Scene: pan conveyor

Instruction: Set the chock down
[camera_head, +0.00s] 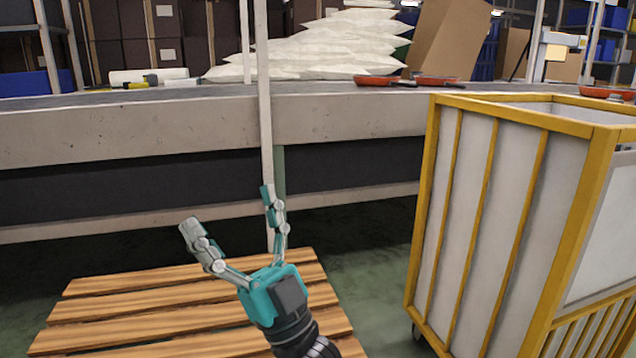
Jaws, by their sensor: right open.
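My right gripper (228,208) is teal with grey jointed fingers. It is spread open and empty above a slatted wooden pallet (150,307) in front of the conveyor (340,118). I cannot make out a chock for certain anywhere in the head view. Red pans (437,79) lie on the conveyor's top, right of the middle, and another red pan (605,92) lies at the far right. My left gripper is not in view.
A yellow-framed cart (490,190) with pale panels stands at the right, close to my right gripper. A thin upright post (265,100) rises behind the gripper. White sacks (320,52) are piled behind the conveyor. Green floor shows between pallet and cart.

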